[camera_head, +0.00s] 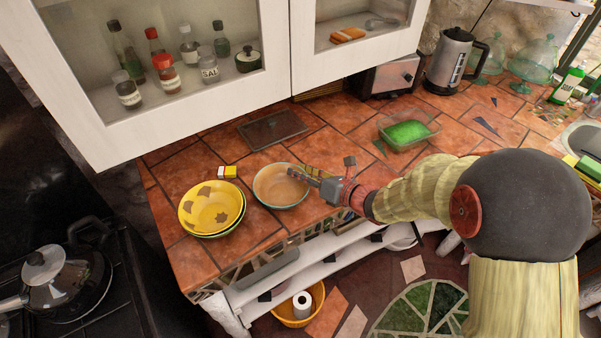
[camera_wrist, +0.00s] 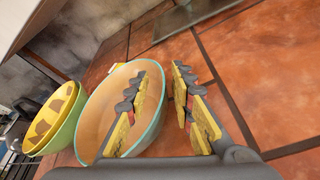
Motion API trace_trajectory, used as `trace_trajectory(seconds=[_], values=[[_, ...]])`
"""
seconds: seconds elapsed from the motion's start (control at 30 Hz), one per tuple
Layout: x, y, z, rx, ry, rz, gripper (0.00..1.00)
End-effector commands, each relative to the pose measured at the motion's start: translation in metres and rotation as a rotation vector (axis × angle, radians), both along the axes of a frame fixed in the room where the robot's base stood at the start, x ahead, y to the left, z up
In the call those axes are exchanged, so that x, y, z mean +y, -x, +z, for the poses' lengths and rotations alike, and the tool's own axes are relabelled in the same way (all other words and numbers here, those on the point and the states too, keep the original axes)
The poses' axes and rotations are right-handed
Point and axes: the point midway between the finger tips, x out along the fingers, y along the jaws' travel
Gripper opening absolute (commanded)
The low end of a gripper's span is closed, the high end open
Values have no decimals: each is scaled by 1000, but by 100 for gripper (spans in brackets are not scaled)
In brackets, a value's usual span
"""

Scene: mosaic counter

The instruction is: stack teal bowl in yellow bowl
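The teal bowl (camera_head: 277,188) has an orange-tan inside and a teal rim and stands upright on the tiled counter; it also shows large in the wrist view (camera_wrist: 108,98). The yellow bowl (camera_head: 208,206), with brown patches inside and a green outer side, stands to its left; it also shows at the left of the wrist view (camera_wrist: 57,118). My gripper (camera_head: 294,172) is at the right rim of the teal bowl. In the wrist view my gripper (camera_wrist: 160,75) is open, one finger over the bowl's inside and the other outside the rim. Whether they touch the bowl is unclear.
A small yellow-and-white box (camera_head: 228,172) lies behind the bowls. A dark flat board (camera_head: 272,130) lies farther back, and a glass dish with green contents (camera_head: 408,132) stands to the right. The cabinet (camera_head: 180,110) overhangs the counter's back.

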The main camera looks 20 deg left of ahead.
Motion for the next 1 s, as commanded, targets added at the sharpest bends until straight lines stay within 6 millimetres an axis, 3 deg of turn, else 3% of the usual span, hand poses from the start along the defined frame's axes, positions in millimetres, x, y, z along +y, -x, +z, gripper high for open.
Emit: trace_trajectory(seconds=[0.37,1.0], values=[[0,0,5,0,0,0,26],[-94,45,38,0,-1,-3,26]])
